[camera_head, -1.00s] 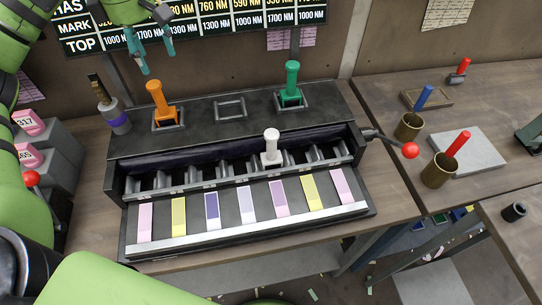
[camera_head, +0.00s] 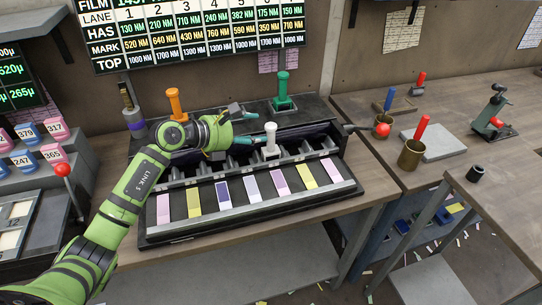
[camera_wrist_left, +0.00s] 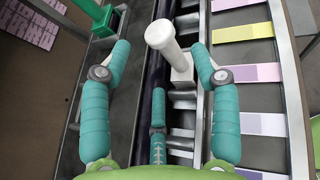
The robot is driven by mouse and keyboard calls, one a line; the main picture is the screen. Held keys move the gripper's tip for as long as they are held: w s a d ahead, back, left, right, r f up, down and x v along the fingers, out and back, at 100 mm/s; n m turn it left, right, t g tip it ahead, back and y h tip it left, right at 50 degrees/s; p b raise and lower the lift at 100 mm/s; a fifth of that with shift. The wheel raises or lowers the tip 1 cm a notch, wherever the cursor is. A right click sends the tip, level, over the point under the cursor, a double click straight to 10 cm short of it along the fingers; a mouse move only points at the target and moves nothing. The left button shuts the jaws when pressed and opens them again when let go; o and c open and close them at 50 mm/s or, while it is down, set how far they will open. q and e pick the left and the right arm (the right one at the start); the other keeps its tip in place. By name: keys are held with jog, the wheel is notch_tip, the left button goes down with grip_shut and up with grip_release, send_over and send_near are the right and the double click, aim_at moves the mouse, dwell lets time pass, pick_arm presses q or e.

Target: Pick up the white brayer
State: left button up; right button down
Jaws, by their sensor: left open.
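The white brayer (camera_head: 270,138) stands upright in one of the slots of the black lane machine (camera_head: 258,208), handle up. In the left wrist view the white brayer (camera_wrist_left: 168,48) lies between the fingertips, ahead of the palm. My left gripper (camera_head: 243,125) is open, with its teal fingers just left of the brayer in the head view. In the wrist view my left gripper (camera_wrist_left: 158,46) has one finger on each side of the brayer, with gaps visible. My right gripper is not in view.
An orange brayer (camera_head: 175,102) and a green brayer (camera_head: 284,90) stand on the machine's back ledge. A red-knobbed lever (camera_head: 382,130) sticks out at the right end. Brass cups (camera_head: 411,153) stand on the right table. Coloured strips line the machine's front.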

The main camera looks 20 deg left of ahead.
aim_at(269, 129)
pick_arm(q)
jog(key=p+x, duration=0.1)
jog(key=x, duration=0.1)
jog(key=p+x, duration=0.1)
jog(key=x, duration=0.2)
jog(key=shift+r, duration=0.2)
jog(key=shift+w+d+f, duration=0.2)
jog(key=shift+w+d, duration=0.05)
jog(key=shift+d, duration=0.05)
jog(key=shift+w+d+f, duration=0.15)
jog(key=shift+w+f, duration=0.1)
jog(key=shift+w, duration=0.05)
jog(key=shift+r, duration=0.1)
grip_shut()
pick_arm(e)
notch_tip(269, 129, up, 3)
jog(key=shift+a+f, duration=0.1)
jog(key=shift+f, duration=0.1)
